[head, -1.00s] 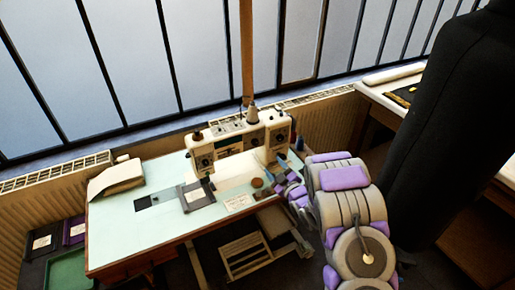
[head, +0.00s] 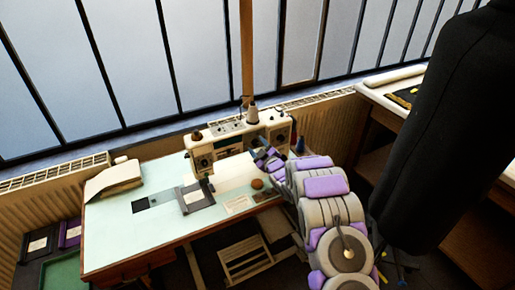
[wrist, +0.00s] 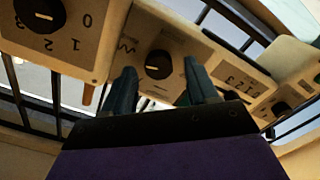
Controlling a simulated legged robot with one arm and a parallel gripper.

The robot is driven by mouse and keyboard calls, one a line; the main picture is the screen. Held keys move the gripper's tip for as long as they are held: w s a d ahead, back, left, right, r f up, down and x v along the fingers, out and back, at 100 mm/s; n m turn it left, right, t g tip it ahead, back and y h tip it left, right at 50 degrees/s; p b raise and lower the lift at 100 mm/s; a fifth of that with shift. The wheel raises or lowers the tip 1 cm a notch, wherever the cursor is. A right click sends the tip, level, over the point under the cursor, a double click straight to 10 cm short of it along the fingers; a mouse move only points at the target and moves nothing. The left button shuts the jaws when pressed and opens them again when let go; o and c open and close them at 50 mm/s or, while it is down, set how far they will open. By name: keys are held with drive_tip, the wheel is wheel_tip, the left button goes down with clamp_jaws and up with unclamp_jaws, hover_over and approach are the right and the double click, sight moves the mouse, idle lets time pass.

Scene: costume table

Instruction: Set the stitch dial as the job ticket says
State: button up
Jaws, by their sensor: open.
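The white sewing machine (head: 232,138) stands on the pale green table. In the wrist view a black dial (wrist: 158,64) with a pale pointer line sits on its face, with a zigzag mark beside it. My gripper (wrist: 160,88) is open, one finger on each side of this dial in the picture, apparently short of it; contact cannot be told. A second black dial (wrist: 40,12) at the upper left has numbers around it, including 0, 2 and 3. In the head view my gripper (head: 262,153) is at the machine's right part. A white paper (head: 238,204), perhaps the job ticket, lies on the table, unreadable.
A smaller numbered dial (wrist: 228,90) is right of my fingers in the wrist view. A thread cone (head: 252,114) stands on top of the machine. A round brown item (head: 257,184) and a dark framed plate (head: 196,198) lie on the table. A black dress form (head: 430,130) stands close on the right.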

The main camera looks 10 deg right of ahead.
drive_tip(key=shift+w+a, duration=0.1)
drive_tip(key=shift+w, duration=0.1)
drive_tip(key=shift+c, duration=0.3)
drive_tip(key=c, duration=1)
drive_tip(key=m+p, duration=0.2)
drive_tip(key=p, duration=0.1)
drive_tip(key=shift+r+p, duration=0.1)
drive_tip(key=shift+p, duration=0.3)
drive_tip(key=shift+m+p, duration=0.4)
drive_tip(key=shift+m, duration=0.2)
drive_tip(key=o, duration=1.1)
drive_tip(key=shift+c, duration=0.2)
drive_tip(key=shift+s, duration=0.1)
